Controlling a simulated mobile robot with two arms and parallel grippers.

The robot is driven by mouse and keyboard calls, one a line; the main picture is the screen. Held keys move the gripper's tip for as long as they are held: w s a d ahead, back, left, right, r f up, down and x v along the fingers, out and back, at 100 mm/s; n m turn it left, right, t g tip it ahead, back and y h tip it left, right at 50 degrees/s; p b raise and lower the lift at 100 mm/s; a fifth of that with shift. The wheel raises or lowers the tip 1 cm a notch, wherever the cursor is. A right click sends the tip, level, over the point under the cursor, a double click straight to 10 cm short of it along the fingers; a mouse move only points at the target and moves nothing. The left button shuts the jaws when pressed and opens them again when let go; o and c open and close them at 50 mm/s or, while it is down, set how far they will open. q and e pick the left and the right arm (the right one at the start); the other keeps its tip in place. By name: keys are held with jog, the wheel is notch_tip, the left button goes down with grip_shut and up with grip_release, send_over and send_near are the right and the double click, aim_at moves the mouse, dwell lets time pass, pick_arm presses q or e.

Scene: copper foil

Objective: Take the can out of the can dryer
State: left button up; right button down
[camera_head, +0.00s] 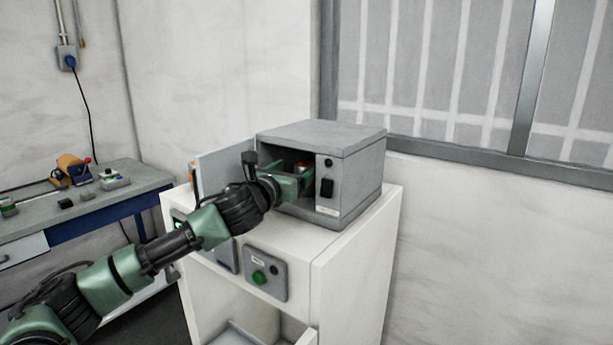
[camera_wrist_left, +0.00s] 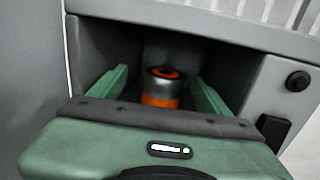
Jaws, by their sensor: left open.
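The can dryer (camera_head: 352,175) is a grey box on a white cabinet, with its door (camera_head: 222,165) swung open to the left. The can (camera_wrist_left: 162,88), silver with orange bands and an orange-rimmed top, stands upright inside it. A small part of the can (camera_head: 302,167) also shows in the head view. My left gripper (camera_head: 292,180) reaches into the dryer's opening. In the left wrist view its two green fingers (camera_wrist_left: 160,90) are spread on either side of the can, with gaps visible. The can's lower part is hidden behind the gripper body. My right gripper is not in view.
The white cabinet (camera_head: 378,225) carries a control box with a green button (camera_head: 258,278) on its front. A workbench (camera_head: 135,183) with tools stands at the left. A window with a metal frame (camera_head: 450,155) is behind the dryer.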

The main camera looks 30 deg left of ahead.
aim_at(310, 162)
pick_arm(q)
jog(key=shift+w, duration=1.25)
jog(key=w, duration=0.1)
jog(key=w+p, duration=0.1)
jog(key=w, duration=0.2)
jog(key=shift+w+d, duration=0.15)
jog(key=shift+d, duration=0.1)
jog(key=shift+w, duration=0.3)
jog(key=shift+s, duration=0.1)
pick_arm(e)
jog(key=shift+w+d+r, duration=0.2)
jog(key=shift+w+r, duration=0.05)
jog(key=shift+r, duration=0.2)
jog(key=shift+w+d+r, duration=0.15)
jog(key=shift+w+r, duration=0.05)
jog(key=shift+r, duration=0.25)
pick_arm(q)
jog(key=shift+a, duration=0.1)
jog(key=shift+c, duration=0.3)
jog(key=c, duration=1.6)
